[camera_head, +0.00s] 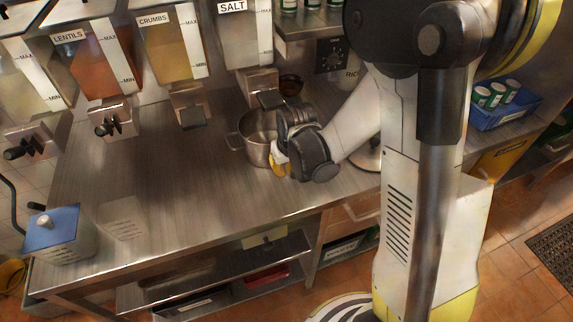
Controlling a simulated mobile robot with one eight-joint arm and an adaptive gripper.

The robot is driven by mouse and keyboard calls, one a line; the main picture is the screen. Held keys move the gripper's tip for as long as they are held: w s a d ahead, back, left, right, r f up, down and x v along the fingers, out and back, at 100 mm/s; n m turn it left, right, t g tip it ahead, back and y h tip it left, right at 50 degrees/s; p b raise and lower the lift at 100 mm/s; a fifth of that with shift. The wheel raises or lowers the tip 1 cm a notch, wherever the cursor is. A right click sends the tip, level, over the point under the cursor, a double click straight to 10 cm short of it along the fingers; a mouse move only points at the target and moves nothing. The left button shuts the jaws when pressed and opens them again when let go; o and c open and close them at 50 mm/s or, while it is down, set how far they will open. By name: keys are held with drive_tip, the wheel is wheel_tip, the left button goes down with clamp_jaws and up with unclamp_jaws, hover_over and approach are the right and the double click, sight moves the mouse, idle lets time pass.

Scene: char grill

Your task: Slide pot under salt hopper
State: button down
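The steel pot (255,148) stands upright on the steel counter, with a loop handle at its left side. The salt hopper (244,40), labelled SALT, hangs behind and above it, and its spout (262,82) sits just behind the pot in the picture. My gripper (278,158) is at the pot's right side, with its yellow tip low against the pot wall. The wrist hides the pot's right part and the fingers, so whether they are closed on the pot cannot be told.
Crumbs (168,45) and lentils (88,60) hoppers hang to the left. The steel counter (165,170) is clear left of the pot. A blue-lidded box (60,235) stands at the front left.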

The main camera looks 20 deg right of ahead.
drive_tip(key=shift+w+f, duration=0.15)
drive_tip(key=shift+w, duration=1.95)
drive_tip(key=shift+w+b, duration=0.4)
drive_tip(key=shift+w, duration=0.8)
drive_tip(key=shift+s, duration=0.15)
